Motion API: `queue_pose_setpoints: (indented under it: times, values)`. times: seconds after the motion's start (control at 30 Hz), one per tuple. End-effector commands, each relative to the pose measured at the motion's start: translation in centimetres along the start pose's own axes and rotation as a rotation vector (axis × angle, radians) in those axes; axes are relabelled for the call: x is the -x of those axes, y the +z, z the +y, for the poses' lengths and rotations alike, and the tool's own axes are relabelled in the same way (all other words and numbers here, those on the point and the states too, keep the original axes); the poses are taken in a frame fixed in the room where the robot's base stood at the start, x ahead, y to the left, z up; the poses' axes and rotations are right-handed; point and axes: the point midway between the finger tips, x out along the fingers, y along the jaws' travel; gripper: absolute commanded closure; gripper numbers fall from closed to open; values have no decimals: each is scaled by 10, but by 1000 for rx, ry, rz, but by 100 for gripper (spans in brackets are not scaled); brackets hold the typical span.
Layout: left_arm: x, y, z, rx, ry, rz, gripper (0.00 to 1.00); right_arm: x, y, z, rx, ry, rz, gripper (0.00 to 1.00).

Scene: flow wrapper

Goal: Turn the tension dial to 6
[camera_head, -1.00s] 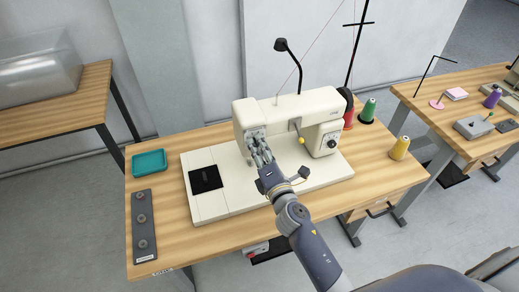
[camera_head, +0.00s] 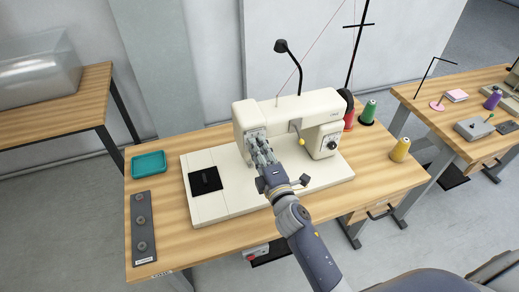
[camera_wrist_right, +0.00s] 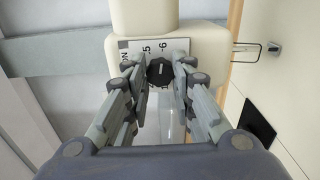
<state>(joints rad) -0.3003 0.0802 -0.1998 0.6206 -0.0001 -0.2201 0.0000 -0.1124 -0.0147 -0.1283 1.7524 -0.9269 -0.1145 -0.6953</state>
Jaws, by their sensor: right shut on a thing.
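The cream sewing machine (camera_head: 285,112) stands on the wooden table. Its tension dial (camera_wrist_right: 160,71) is a small black ridged knob in front of a pale scale plate (camera_wrist_right: 172,46) on the head's end, where I can read 5 and 6. My right gripper (camera_wrist_right: 159,64) is shut on the dial, with one finger on each side. The dial's exact setting is hard to read. In the head view the right gripper (camera_head: 261,148) is at the machine's left end and hides the dial. My left gripper is not in view.
A second black dial (camera_head: 331,145) is on the machine's right column. A teal tray (camera_head: 149,162) and a grey strip with round knobs (camera_head: 143,228) lie at the table's left. Green (camera_head: 368,112) and yellow (camera_head: 400,150) thread spools stand at the right.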

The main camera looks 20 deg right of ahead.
Motion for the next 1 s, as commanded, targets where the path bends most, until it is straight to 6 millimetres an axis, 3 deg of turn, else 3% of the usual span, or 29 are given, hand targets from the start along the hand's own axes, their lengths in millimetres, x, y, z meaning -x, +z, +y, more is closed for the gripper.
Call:
queue_pose_setpoints:
  times: [0.17,0.2,0.3,0.7,0.87,1.0]
  values:
    - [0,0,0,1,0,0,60,0,0,-1,1,-2,0,100]
    - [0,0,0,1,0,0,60,0,0,-1,1,-2,0,72]
    - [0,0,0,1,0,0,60,0,0,-1,1,-1,0,56]
    - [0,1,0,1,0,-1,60,5,0,-1,2,-2,0,56]
    - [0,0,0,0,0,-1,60,26,0,-2,2,-4,-1,56]
    - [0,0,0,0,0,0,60,54,0,-2,1,-4,-1,56]
